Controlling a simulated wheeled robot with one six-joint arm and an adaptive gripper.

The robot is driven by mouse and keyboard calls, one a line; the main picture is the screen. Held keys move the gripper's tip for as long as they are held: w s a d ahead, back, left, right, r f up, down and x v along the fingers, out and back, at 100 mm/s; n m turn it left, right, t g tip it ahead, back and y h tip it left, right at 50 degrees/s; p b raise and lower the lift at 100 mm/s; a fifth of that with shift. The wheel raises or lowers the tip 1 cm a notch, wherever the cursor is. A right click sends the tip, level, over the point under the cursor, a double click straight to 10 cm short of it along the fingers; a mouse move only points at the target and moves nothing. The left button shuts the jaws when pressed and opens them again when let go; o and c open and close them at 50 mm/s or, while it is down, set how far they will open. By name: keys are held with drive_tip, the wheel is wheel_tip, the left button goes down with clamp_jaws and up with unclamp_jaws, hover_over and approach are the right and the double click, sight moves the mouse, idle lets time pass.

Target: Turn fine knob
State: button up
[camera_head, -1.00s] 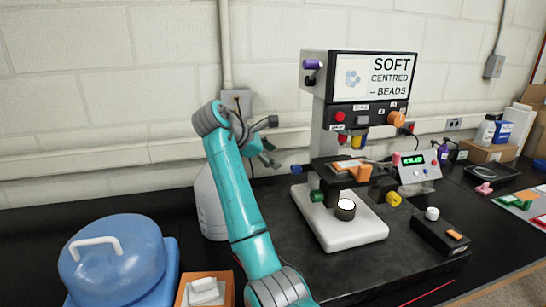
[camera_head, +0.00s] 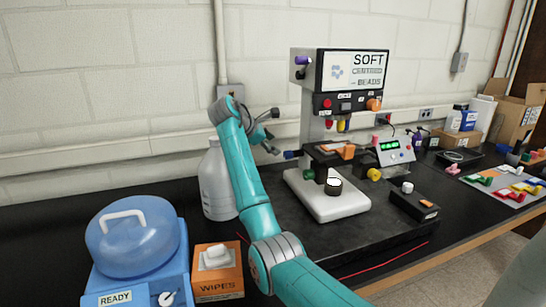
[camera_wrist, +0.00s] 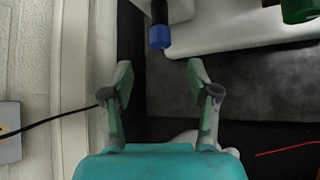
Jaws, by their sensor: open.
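The microscope-like instrument (camera_head: 340,125) stands on a dark mat. A blue-tipped knob (camera_head: 291,155) sticks out from the left of its stage, and a green knob (camera_head: 308,174) and a yellow knob (camera_head: 374,174) sit lower. No readable label shows which is the fine knob. My gripper (camera_head: 270,131) is open and empty, left of the instrument and near the blue knob. In the wrist view, my open gripper (camera_wrist: 161,80) has the blue knob (camera_wrist: 160,37) beyond its fingertips, roughly centred between them and apart from both. A green knob (camera_wrist: 300,8) shows at the top right there.
A white jug (camera_head: 216,185) stands behind my arm. A blue lidded container (camera_head: 133,235) and a wipes box (camera_head: 218,275) are at the front left. A display box (camera_head: 393,152) and a small black box (camera_head: 412,203) stand at the right. The wall is close behind.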

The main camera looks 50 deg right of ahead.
sight(286, 153)
drive_tip(key=x, duration=0.9)
drive_tip(key=shift+d+f, duration=0.25)
drive_tip(key=shift+f, duration=0.1)
clamp_jaws()
